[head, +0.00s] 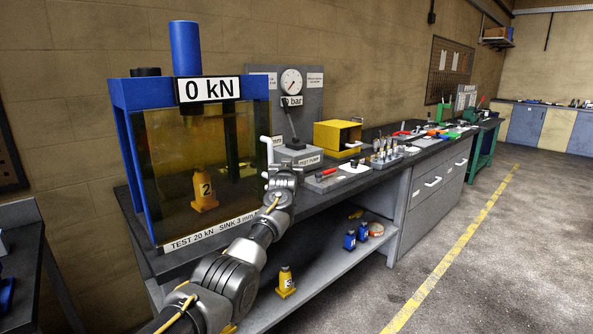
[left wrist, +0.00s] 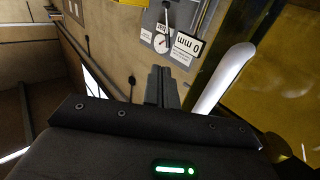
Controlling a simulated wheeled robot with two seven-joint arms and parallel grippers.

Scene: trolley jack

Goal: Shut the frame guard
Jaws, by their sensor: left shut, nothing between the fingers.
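The frame guard (head: 165,160) is a clear amber panel across the front of the blue press frame (head: 128,150). In the head view I cannot tell whether it sits fully flush. Its white handle (head: 265,151) stands upright at the guard's right edge. My left gripper (head: 279,169) is just right of the handle, with shut, empty fingers. In the left wrist view, the shut fingers (left wrist: 163,88) are left of the white handle (left wrist: 226,77), with the amber guard (left wrist: 285,85) beyond it at right. Contact with the handle is unclear. My right gripper is not in view.
A yellow jack marked 2 (head: 204,190) stands behind the guard. A test pump (head: 297,160) with a gauge (head: 291,81) is right of the frame. A yellow box (head: 337,136) and small tools are farther along the bench. The floor (head: 480,250) at right is clear.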

